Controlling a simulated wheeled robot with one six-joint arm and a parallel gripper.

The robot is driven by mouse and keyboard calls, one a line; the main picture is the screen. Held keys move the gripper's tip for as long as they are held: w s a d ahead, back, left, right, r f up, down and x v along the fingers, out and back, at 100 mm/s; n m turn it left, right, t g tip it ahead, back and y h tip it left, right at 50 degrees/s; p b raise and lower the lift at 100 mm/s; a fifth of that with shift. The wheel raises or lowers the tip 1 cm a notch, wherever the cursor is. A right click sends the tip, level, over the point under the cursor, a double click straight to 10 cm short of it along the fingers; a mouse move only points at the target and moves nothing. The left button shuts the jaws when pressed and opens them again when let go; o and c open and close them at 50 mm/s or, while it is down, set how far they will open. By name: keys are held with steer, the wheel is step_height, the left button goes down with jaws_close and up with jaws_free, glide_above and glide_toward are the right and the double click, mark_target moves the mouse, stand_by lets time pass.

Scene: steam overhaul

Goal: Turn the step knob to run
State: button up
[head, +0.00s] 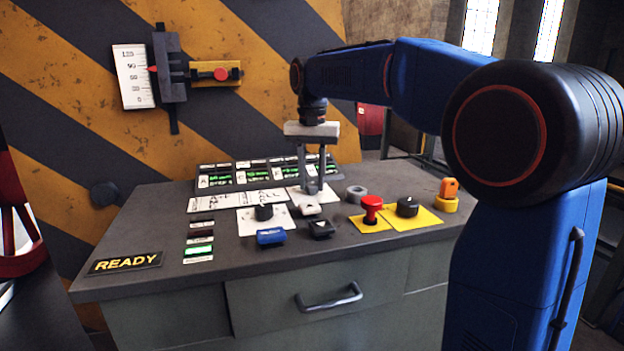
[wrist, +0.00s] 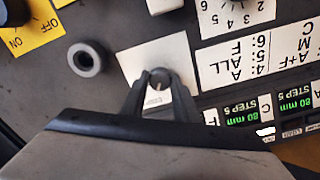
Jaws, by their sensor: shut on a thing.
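The knob (wrist: 160,78), small and dark with a pale mark, sits on a white plate (wrist: 140,62) on the sloping console top. The plate also shows in the head view (head: 294,192). My gripper (head: 313,188) reaches down from above and is shut on this knob. In the wrist view both fingers (wrist: 160,90) close around it. The fingers hide most of the knob, and I can read no run or step label on its plate.
A grey ring (head: 357,192), white button (head: 310,209), black dial knob (head: 264,212), blue button (head: 271,237), black button (head: 321,228), red button (head: 371,208) and black ON/OFF knob (head: 407,206) stand close by. Lit displays (head: 265,174) line the back. A sign reads READY (head: 125,262).

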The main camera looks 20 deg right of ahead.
steer(key=shift+n, duration=0.3)
steer(key=n, duration=0.5)
steer(key=shift+n, duration=0.3)
steer(key=n, duration=0.5)
steer(key=shift+n, duration=0.3)
steer(key=o, duration=1.1)
steer(key=shift+c, duration=0.2)
steer(key=shift+r, duration=0.1)
